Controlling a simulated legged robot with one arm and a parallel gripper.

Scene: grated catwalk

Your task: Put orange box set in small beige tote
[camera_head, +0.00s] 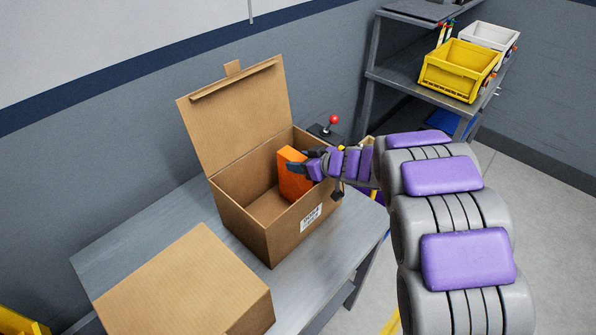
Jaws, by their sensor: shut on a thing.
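The orange box set (292,173) stands upright at the right end of the inside of an open cardboard box (246,218). My gripper (303,168) reaches in from the right over the cardboard box's wall and is shut on the orange box set. The lower part of the orange box set and its right side are partly hidden by my gripper and the cardboard wall. A pale, off-white tote (489,36) sits on the shelf at the top right, behind a yellow one; I cannot tell whether it is the small beige tote.
The cardboard box's lid (236,115) stands raised at the back. A closed cardboard box (185,285) sits on the grey table (130,240) in front. A red-knobbed joystick (333,121) is behind my gripper. A yellow bin (459,69) is on the shelving (405,72).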

